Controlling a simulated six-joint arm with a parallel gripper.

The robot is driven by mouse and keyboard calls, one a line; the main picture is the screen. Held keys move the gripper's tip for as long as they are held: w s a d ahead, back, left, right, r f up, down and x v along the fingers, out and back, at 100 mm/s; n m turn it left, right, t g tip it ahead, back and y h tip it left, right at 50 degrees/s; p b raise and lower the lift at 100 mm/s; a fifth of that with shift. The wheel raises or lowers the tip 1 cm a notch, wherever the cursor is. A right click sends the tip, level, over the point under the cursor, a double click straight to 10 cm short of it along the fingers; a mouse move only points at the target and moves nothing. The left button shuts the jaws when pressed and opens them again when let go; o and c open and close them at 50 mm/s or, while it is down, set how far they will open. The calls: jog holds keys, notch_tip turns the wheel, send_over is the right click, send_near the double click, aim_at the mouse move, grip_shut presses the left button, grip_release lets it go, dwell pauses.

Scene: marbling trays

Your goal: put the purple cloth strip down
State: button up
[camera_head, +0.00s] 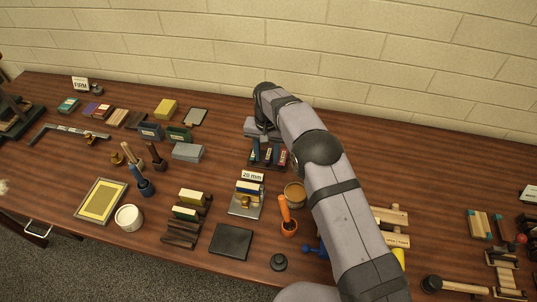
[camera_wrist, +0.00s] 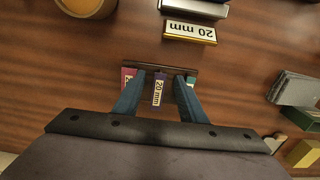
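A purple strip (camera_wrist: 159,90) with a white "20 mm" label stands in a dark rack (camera_wrist: 137,65) in the wrist view, between a pink piece and a teal one. My gripper (camera_wrist: 163,78) is over the rack, with its two blue fingers on either side of the purple strip. The fingers look spread wider than the strip, with a gap on its right. I cannot tell whether the strip is cloth.
A "20 mm" sign (camera_head: 252,176) and a metal-based block stand in front of the rack. A round brown tub (camera_head: 295,194) is to the right. A grey box (camera_head: 188,152) is to the left. Another purple piece (camera_head: 90,109) lies at the far left.

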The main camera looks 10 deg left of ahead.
aim_at(267, 160)
jog(key=shift+f, duration=0.1)
jog(key=shift+c, duration=0.7)
grip_shut()
jog(key=shift+r+p, duration=0.3)
jog(key=shift+r, duration=0.1)
jog(key=shift+r+b, duration=0.2)
jog(key=shift+b, duration=0.2)
notch_tip(267, 160, up, 9)
jog(key=b, duration=0.2)
jog(key=shift+r+b, duration=0.2)
jog(key=shift+b, duration=0.1)
